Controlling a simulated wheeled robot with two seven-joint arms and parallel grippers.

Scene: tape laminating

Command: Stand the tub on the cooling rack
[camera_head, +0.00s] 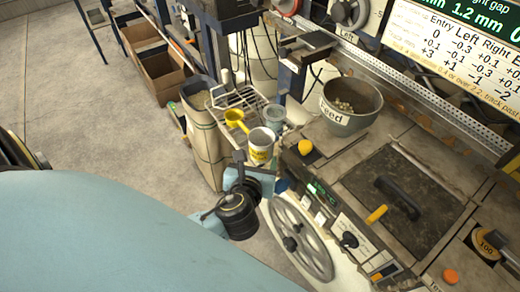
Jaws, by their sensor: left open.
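My right gripper is not in view.
A yellow scoop (235,117) and a grey cup (275,114) are at the rack beside the tub. A feed bowl (350,104) and a machine with a handwheel (300,240) stand to the right. Cardboard boxes (157,68) are at the upper left; the floor at left is open.

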